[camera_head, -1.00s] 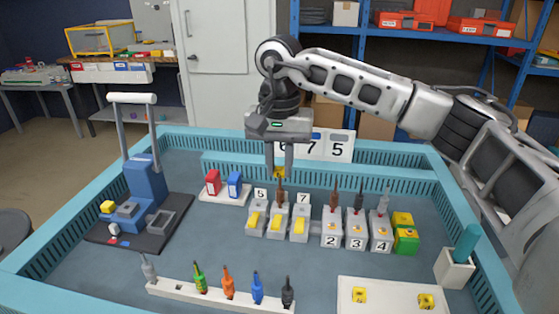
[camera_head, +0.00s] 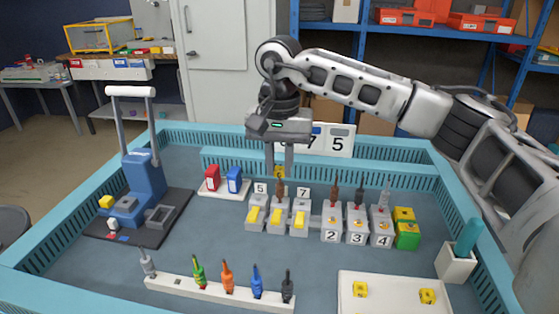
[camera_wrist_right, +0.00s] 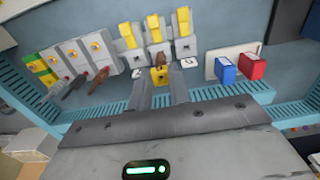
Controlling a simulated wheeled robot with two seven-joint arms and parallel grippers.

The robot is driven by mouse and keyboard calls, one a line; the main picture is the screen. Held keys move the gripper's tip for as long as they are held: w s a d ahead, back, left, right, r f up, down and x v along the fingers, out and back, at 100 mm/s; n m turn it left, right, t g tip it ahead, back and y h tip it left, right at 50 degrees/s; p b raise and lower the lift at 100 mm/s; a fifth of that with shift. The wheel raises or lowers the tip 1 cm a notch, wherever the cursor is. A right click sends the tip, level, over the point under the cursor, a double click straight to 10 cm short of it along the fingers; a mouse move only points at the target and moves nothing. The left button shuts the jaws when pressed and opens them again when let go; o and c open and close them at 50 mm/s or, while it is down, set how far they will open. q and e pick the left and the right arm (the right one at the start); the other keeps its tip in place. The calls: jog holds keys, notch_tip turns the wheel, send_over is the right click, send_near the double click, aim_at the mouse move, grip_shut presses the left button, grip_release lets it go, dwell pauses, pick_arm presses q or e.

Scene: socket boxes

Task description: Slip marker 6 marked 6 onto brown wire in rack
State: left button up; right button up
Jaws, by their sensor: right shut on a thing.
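My right gripper (camera_head: 280,174) is shut on a small yellow marker (camera_head: 280,171) just above the brown wire (camera_head: 280,188). That wire stands upright in the middle block of the rack, between the blocks labelled 5 and 7. In the right wrist view, the yellow marker (camera_wrist_right: 159,76) sits between the two fingertips, and the brown wire's tip (camera_wrist_right: 160,59) shows close by it. I cannot tell whether marker and wire touch. The number on the held marker is too small to read. My left gripper is not in view.
Blocks labelled 2, 3, 4 (camera_head: 356,228) stand right of the rack, one with another brown wire (camera_head: 334,194). A white tray (camera_head: 390,302) holds two yellow markers. Red and blue boxes (camera_head: 224,182) stand left. A strip of coloured wires (camera_head: 190,289) lies in front.

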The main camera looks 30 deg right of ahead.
jog(key=shift+f+b, duration=0.35)
jog(key=shift+f, duration=0.25)
jog(key=o, duration=1.2)
notch_tip(320, 180, up, 8)
jog(key=p, duration=0.6)
jog(key=shift+f, duration=0.25)
